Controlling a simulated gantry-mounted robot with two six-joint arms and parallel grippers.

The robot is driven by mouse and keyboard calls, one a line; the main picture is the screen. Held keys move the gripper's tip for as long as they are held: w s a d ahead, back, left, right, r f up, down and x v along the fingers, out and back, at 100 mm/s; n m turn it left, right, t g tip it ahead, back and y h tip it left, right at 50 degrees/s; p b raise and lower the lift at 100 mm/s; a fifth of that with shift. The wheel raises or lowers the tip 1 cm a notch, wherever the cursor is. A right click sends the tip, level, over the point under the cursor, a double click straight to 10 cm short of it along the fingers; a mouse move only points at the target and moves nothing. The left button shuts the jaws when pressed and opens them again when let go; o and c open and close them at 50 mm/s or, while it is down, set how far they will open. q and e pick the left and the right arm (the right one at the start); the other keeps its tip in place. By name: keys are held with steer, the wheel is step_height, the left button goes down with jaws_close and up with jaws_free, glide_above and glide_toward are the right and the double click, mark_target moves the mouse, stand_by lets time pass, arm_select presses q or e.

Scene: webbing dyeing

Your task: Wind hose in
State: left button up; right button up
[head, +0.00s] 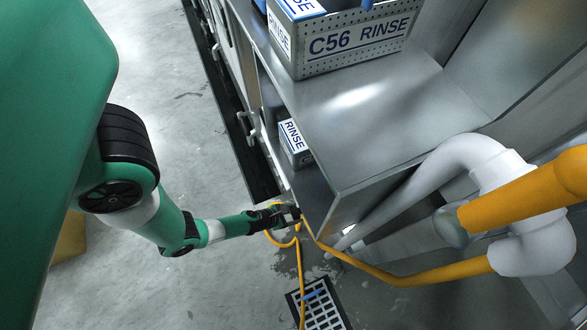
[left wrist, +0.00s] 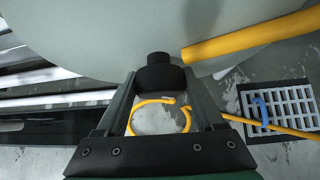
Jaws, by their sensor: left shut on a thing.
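In the head view my left gripper (head: 290,213) is low beside the front corner of the metal cabinet. In the left wrist view its fingers (left wrist: 160,84) are shut on a black knob-like handle (left wrist: 158,60), which stands against a large grey-green rounded face (left wrist: 110,30). I cannot tell what that face belongs to. A yellow hose (head: 372,270) runs from the lower right to beside the gripper, with a loose loop there and a length going down past the floor drain. The loop (left wrist: 184,122) also shows between the fingers. My right gripper is out of view.
A floor drain grate (head: 323,308) with a blue piece (head: 313,294) lies below the gripper. White pipe elbows (head: 535,240) and a thick yellow tube (head: 520,192) fill the right. RINSE-labelled bins stand on the cabinet (head: 345,120) and below its top. The floor at left is mostly clear.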

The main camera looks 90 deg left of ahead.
arm_select(q)
steer(key=shift+s+d+f, duration=0.1)
steer(key=shift+d+f, duration=0.1)
steer(key=shift+f, duration=0.15)
steer(key=shift+m+y+b, duration=0.3)
steer(key=shift+y, duration=0.1)
steer(key=shift+w+r+m+y, duration=0.25)
steer(key=shift+m+y, duration=0.05)
steer(key=shift+y, duration=0.2)
steer(key=shift+r+m+g+y+b, duration=0.1)
steer(key=shift+m+g+y+b, duration=0.45)
steer(key=shift+y, duration=0.65)
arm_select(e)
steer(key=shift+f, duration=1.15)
arm_select(q)
steer(key=shift+a, duration=0.1)
steer(key=o, duration=1.3)
steer(key=shift+o, duration=0.2)
steer(key=shift+s, duration=0.1)
